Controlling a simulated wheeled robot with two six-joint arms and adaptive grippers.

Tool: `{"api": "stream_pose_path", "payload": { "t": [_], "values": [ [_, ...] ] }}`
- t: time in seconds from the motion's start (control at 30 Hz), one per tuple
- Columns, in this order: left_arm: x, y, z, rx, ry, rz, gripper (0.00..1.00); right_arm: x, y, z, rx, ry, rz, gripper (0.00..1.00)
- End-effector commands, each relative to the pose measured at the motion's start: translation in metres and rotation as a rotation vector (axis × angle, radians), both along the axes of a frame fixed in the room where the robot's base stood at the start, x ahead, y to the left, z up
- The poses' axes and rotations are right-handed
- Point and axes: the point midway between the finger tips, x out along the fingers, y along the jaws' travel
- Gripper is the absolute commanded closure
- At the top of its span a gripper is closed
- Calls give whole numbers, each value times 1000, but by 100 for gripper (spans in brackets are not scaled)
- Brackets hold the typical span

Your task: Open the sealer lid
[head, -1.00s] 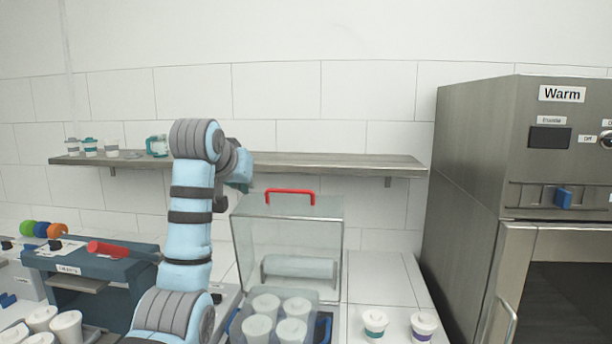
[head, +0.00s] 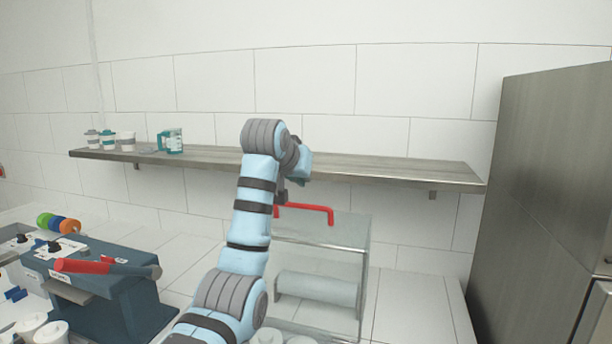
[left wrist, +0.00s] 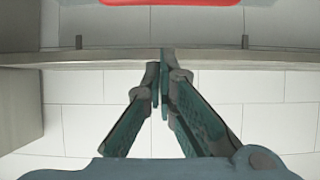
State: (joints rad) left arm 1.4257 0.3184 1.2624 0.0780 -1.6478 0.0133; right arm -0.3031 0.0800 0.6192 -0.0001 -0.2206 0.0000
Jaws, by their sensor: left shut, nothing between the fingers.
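The clear sealer lid (head: 320,259) is down, a see-through box with a red bar handle (head: 312,208) on top. A pale roll (head: 312,288) shows through it. My left gripper (head: 281,196) shows as a dark part at the handle's left end, mostly hidden behind my wrist. I cannot tell there whether it touches the handle. In the left wrist view the left gripper's fingers (left wrist: 160,84) meet at the tips, shut and empty. The red handle (left wrist: 170,2) crosses that view's top edge, apart from the fingertips. My right gripper is not in view.
A wooden shelf (head: 400,168) with several cups (head: 108,140) runs behind the lid. A blue-grey machine (head: 105,285) with a red-handled lever (head: 85,266) stands at the left. A tall steel cabinet (head: 540,190) closes off the right. Tiled counter is bare right of the lid.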

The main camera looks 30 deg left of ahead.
Motion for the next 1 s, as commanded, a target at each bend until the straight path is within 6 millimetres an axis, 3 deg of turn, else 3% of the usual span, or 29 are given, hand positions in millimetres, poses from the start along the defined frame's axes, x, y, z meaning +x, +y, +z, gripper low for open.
{"api": "stream_pose_path", "payload": {
  "t": [0.33, 0.63, 1.0],
  "values": [
    [57, 16, -31, -1, 5, 1, 100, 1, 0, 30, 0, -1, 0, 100],
    [25, 8, -48, 0, -1, 2, 100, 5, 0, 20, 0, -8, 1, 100],
    [21, 7, -49, 0, 0, 1, 100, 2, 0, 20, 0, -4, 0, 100]
  ]
}}
